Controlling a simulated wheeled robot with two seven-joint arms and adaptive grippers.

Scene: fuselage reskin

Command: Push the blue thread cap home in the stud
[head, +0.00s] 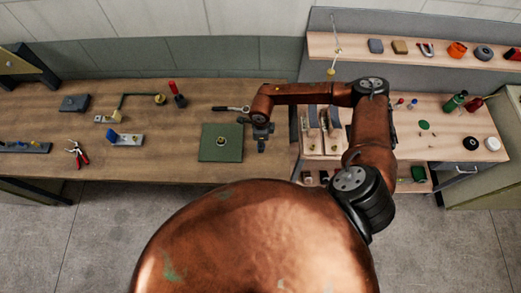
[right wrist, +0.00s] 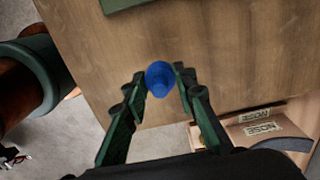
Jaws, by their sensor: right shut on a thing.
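The blue thread cap (right wrist: 159,78) is between the fingertips of my right gripper (right wrist: 160,84) in the right wrist view. The fingers are shut on its sides and it hangs over bare wood. In the head view my right gripper (head: 261,143) is just right of the green square plate (head: 207,153), near the bench's front edge; the cap cannot be made out there. A small round pale fitting (head: 221,142) stands at the plate's middle and may be the stud. In the wrist view only the plate's edge (right wrist: 122,5) shows. My left gripper is out of view.
A ratchet-like tool (head: 231,108) lies behind the plate. Red pliers (head: 75,153), a block with a blue piece (head: 125,139) and a red-handled tool (head: 177,95) lie further left. A box with labelled compartments (head: 322,148) is close right of my gripper.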

